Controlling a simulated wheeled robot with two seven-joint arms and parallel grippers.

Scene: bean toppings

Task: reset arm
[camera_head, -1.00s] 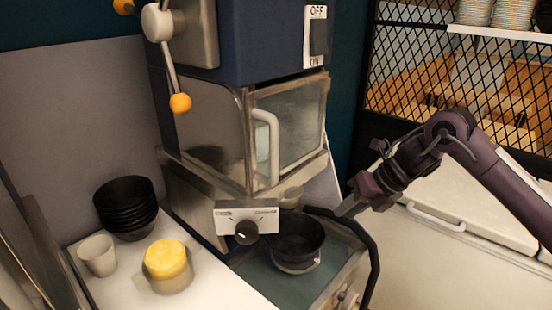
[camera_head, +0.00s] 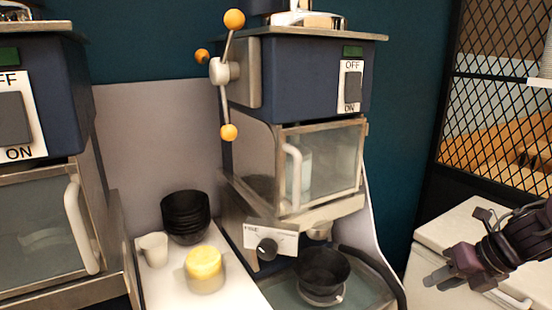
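My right gripper (camera_head: 437,281) is at the lower right in the head view, to the right of the machine and clear of it. Its fingers point left and look close together, with nothing seen between them; the gap is too small to judge. My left gripper is not in view. A black bowl (camera_head: 322,268) sits under the outlet of the blue and steel machine (camera_head: 300,85), on its lower tray. The machine's glass door (camera_head: 322,160) is shut.
A stack of black bowls (camera_head: 185,215), a white cup (camera_head: 154,250) and a yellow-topped container (camera_head: 204,268) stand on the white counter (camera_head: 170,296) left of the machine. A second machine (camera_head: 85,115) stands at far left. A mesh-front shelf (camera_head: 500,100) and white cabinet (camera_head: 455,225) are at right.

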